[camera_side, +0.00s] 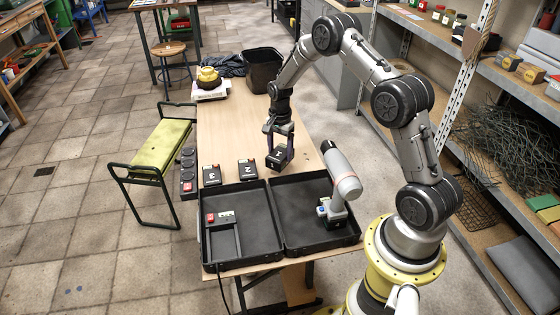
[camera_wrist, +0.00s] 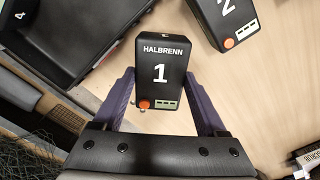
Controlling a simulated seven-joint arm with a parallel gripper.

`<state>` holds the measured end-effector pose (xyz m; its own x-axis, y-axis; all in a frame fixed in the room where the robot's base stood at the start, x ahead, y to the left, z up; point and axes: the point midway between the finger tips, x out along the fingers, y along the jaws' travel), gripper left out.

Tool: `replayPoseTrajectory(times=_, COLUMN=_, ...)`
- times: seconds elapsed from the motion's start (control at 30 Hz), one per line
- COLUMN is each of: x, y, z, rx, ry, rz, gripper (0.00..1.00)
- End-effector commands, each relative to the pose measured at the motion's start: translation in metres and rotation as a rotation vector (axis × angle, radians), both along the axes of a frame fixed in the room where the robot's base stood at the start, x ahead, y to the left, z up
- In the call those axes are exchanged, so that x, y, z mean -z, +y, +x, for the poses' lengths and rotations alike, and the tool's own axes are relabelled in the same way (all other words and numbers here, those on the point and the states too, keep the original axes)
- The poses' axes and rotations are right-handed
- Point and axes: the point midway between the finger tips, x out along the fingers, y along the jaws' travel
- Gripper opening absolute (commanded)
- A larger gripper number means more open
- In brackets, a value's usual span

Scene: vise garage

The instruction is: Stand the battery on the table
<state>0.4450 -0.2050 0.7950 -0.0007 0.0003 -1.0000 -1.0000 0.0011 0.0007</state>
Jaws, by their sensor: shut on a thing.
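A black battery marked 1 (camera_side: 279,157) is between the two purple fingers of my gripper (camera_side: 280,150), which is shut on it. In the wrist view, the battery (camera_wrist: 160,62) shows its face with the words HALBRENN and 1, an orange-red button and a pale green terminal strip. The fingers (camera_wrist: 160,92) press on its two sides. In the side view it is low over the wooden table (camera_side: 230,120), behind the open case. I cannot tell whether its underside touches the table.
Batteries marked 2 (camera_side: 246,169) and 3 (camera_side: 211,174) lie left of my gripper. A dark strip with round slots (camera_side: 188,172) is at the left edge. The open black case (camera_side: 240,262) and a drill (camera_side: 340,175) are in front.

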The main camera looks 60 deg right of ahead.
Motion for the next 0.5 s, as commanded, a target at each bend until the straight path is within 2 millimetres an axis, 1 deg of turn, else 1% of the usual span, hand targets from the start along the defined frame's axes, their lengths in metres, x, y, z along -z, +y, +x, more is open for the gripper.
replayPoseTrajectory(times=0.17, x=0.011, y=0.0, z=0.001, rx=-0.001, ry=-0.002, rz=-0.001, gripper=0.0)
replayPoseTrajectory(times=0.3, x=0.031, y=0.0, z=0.001, rx=-0.001, ry=-0.001, rz=-0.001, gripper=0.0)
replayPoseTrajectory(times=0.37, x=0.037, y=0.0, z=0.001, rx=-0.001, ry=-0.002, rz=-0.001, gripper=0.0)
replayPoseTrajectory(times=0.5, x=0.039, y=0.0, z=0.002, rx=-0.001, ry=-0.005, rz=-0.003, gripper=0.0)
